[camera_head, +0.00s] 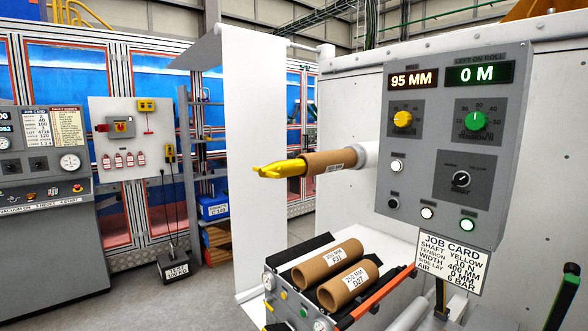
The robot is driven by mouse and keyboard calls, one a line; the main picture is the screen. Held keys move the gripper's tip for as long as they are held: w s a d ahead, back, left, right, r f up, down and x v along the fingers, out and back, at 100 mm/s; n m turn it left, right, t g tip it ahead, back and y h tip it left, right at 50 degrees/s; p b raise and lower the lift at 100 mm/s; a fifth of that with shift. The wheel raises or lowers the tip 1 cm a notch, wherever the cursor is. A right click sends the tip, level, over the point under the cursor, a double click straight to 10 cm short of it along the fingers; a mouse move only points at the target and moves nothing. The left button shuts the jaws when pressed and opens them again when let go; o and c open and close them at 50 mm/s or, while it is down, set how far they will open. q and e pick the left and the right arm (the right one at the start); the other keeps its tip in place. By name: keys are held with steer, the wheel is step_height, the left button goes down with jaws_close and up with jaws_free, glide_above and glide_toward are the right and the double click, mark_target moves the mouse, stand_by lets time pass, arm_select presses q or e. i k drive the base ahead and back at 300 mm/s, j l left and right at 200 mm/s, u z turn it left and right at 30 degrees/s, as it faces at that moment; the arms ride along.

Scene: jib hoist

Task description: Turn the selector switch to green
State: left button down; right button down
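The selector switch (461,179) is a black round knob with a pale mark, on a dark square plate at the lower right of the grey control panel (423,140). Small lettering sits above the knob on both sides; it is too small to read surely, and I cannot tell which side the mark points to. Above the switch is a green dial knob (476,121), and to its upper left a yellow dial knob (402,119).
A yellow-tipped shaft (285,169) carrying a cardboard core juts out left of the panel. Below are a rack with two cores (328,263) and a job card (451,262) reading "SHAFT YELLOW". The panel's front is unobstructed.

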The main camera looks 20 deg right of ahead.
mark_target(462, 178)
steer(key=z, duration=0.5)
steer(key=l+z, duration=0.2)
steer(key=z, duration=0.25)
steer(key=l+z, duration=0.1)
steer(key=z, duration=0.4)
steer(key=k, duration=0.05)
